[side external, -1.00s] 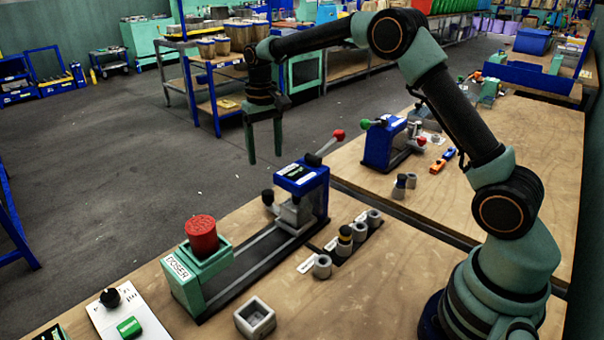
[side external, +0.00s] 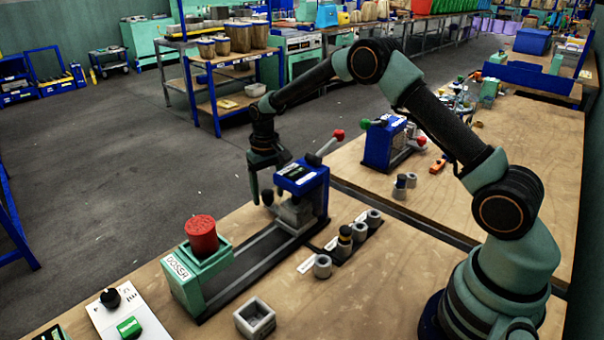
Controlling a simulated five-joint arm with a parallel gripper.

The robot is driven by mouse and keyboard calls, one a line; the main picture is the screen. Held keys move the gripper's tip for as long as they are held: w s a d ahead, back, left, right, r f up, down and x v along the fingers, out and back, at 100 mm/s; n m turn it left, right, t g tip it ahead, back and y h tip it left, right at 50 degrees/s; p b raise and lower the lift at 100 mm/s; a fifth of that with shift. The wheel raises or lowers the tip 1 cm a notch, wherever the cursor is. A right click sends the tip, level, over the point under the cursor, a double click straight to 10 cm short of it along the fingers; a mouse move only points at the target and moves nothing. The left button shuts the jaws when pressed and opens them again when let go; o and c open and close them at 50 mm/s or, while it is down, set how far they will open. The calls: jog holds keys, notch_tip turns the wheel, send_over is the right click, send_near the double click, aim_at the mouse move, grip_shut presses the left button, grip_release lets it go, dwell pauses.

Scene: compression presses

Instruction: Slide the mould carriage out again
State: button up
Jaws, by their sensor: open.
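The blue press (side external: 318,190) stands at the far end of a dark rail (side external: 245,262). The grey mould carriage (side external: 293,214) sits on the rail under the press head. A black knob (side external: 267,197) sticks out at its left. My gripper (side external: 267,180) is open, pointing down just left of the press head, with its fingertips near the knob. One finger hangs left of the knob. The other is partly hidden by the press, so I cannot tell whether either touches the knob. The press lever with a red ball (side external: 338,135) points up to the right.
The green doser (side external: 200,278) with a red cylinder (side external: 202,235) stands at the rail's near end. Several grey cups (side external: 345,243) stand right of the rail. A grey square box (side external: 255,318) lies in front. A second blue press (side external: 383,143) stands behind on another table.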

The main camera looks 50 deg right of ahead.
jog(key=shift+c, duration=0.3)
grip_shut()
dwell(1.1)
